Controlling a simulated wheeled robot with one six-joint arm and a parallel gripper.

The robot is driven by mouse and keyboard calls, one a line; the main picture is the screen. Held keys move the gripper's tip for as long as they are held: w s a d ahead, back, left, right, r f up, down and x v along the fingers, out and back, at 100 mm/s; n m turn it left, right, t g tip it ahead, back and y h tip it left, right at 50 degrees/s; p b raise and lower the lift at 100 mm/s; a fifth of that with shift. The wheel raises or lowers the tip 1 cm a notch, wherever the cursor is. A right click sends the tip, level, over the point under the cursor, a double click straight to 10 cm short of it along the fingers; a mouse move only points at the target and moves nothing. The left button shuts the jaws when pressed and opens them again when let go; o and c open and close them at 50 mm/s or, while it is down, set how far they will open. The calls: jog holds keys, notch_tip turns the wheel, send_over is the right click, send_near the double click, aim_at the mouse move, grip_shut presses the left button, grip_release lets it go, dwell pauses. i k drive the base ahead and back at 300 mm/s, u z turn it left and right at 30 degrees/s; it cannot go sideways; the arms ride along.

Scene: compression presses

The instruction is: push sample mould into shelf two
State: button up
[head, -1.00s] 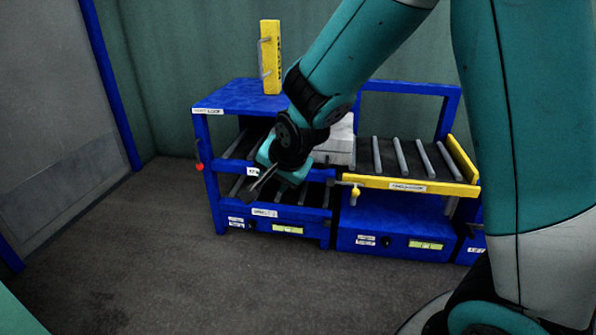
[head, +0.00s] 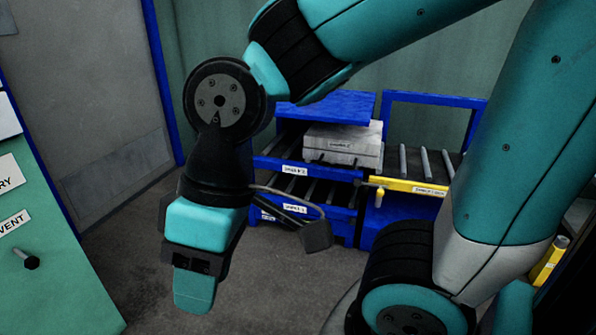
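The sample mould is a pale grey stacked block (head: 343,145) with a small dark label on its front. It rests on the upper roller level, marked shelf 2 (head: 294,169), toward the right side of the blue rack (head: 330,110) and under its top. The lower roller level (head: 280,186) looks empty. My gripper (head: 195,292) points down in the left foreground, well in front of the rack and apart from the mould. Only a teal finger shape shows, so its opening cannot be judged. Nothing is visibly held.
A roller table with a yellow front edge (head: 415,187) stands right of the rack, with a blue frame behind it. A green cabinet (head: 55,265) with labels and a dark knob is at the left. Grey floor (head: 130,225) is open between.

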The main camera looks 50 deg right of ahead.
aim_at(355, 147)
jog(key=u, duration=0.05)
jog(key=i, duration=0.35)
jog(key=z, duration=2.25)
